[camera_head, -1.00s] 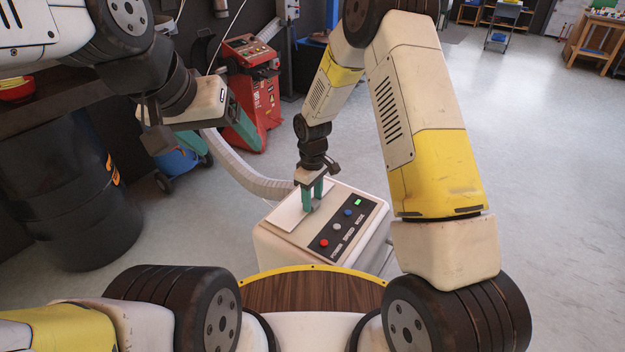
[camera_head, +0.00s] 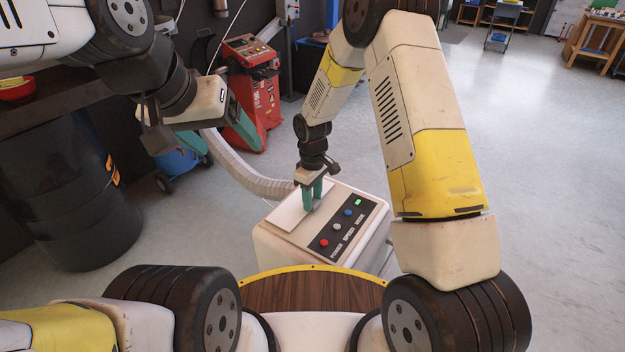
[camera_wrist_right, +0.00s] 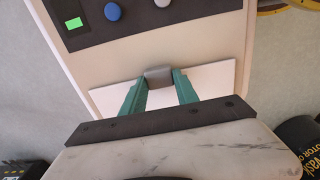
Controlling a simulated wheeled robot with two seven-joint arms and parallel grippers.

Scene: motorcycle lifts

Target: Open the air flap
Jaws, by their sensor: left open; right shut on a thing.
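The air flap (camera_head: 286,218) is a white plate lying on top of the cream machine (camera_head: 285,252), left of its dark button panel. In the right wrist view the flap (camera_wrist_right: 215,80) has a small grey handle (camera_wrist_right: 158,73) at its edge. My right gripper (camera_head: 313,205) reaches down from above; its green fingers (camera_wrist_right: 160,85) are shut on the grey handle. The flap looks flat or nearly flat on the machine top. My left gripper (camera_head: 238,125) is open and empty, up at the left, well away from the machine.
The button panel (camera_head: 341,229) has red, white, blue and green buttons. A ribbed hose (camera_head: 245,175) runs behind the machine. A red machine (camera_head: 252,90) and a black barrel (camera_head: 65,190) stand at the left.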

